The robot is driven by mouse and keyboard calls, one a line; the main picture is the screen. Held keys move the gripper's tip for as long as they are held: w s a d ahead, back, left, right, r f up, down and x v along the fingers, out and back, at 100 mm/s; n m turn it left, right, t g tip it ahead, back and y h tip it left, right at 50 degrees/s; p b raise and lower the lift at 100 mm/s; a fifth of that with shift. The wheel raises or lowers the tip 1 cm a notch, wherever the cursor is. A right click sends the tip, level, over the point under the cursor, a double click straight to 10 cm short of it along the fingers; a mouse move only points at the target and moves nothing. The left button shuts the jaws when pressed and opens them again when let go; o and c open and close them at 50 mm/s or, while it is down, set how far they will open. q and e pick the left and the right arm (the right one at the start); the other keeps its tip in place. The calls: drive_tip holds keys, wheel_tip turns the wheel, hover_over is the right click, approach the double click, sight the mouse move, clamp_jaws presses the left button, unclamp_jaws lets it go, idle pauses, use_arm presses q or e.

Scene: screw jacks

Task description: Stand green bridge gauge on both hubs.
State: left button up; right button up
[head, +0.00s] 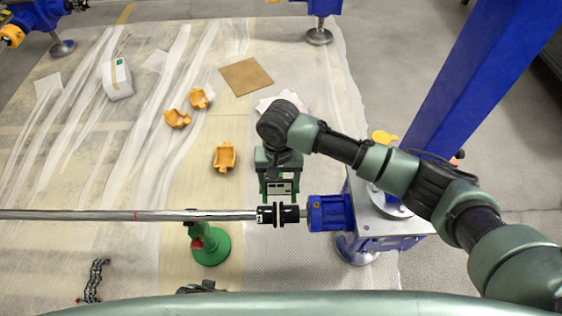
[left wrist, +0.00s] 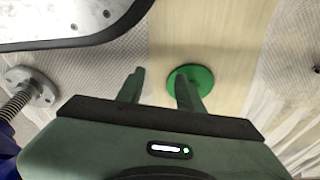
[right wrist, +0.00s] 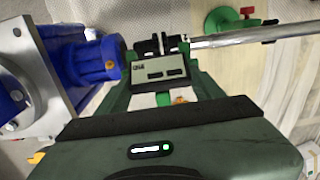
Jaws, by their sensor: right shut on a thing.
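My right gripper (right wrist: 160,88) is shut on the green bridge gauge (right wrist: 158,72), a green frame with a grey panel and two dark windows. In the head view the gauge (head: 280,187) shows just beyond the black coupling hubs (head: 278,214). The hubs sit between the silver shaft and the blue gearbox; they also show in the right wrist view (right wrist: 156,46). I cannot tell whether the gauge touches them; its feet are partly hidden. My left gripper (left wrist: 158,90) is open and empty, with a green round base (left wrist: 198,78) behind its right finger.
A silver shaft (head: 120,215) runs left, above a green stand (head: 211,247) with a red knob. The blue gearbox (head: 330,212) and blue column (head: 478,80) stand right. Orange pieces (head: 225,157), a brown board (head: 246,77) and a white box (head: 117,80) lie on the sheeted floor.

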drive_tip(key=shift+a, duration=0.25)
use_arm(q)
drive_tip(key=shift+s+a+f+g, duration=0.15)
drive_tip(key=shift+s+g, duration=0.1)
drive_tip(key=shift+s, duration=0.35)
drive_tip(key=shift+s+a+f+g, duration=0.15)
drive_tip(key=shift+s+g, duration=0.1)
drive_tip(key=shift+s, duration=0.3)
drive_tip(key=shift+w+r, duration=0.1)
drive_tip(key=shift+w, duration=0.05)
